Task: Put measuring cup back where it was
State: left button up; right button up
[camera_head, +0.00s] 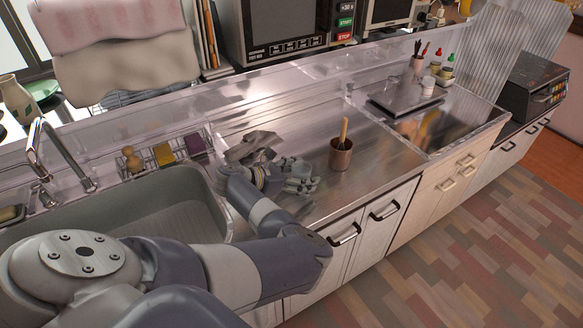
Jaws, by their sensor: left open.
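A small copper-brown cup (340,157) stands upright on the steel counter, with a light wooden stick or handle rising from it. I cannot tell whether this is the measuring cup; no other thing in view is clearly one. My left gripper (278,158) is open over the counter, just left of the copper cup and apart from it. Its fingers are spread, and I see nothing held between them. My left arm hides part of the counter's front edge and the sink. My right gripper is not in view.
The sink (165,215) lies left, with a wire rack holding sponges (164,155) behind it. A flat scale-like device (405,95) lies at the right. A microwave (285,30) stands at the back. Counter is clear around the copper cup.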

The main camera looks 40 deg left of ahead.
pick_arm(q)
jog(key=v, duration=1.2)
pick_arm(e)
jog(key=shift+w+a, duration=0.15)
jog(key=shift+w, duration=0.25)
pick_arm(q)
jog(key=shift+w+d, duration=0.1)
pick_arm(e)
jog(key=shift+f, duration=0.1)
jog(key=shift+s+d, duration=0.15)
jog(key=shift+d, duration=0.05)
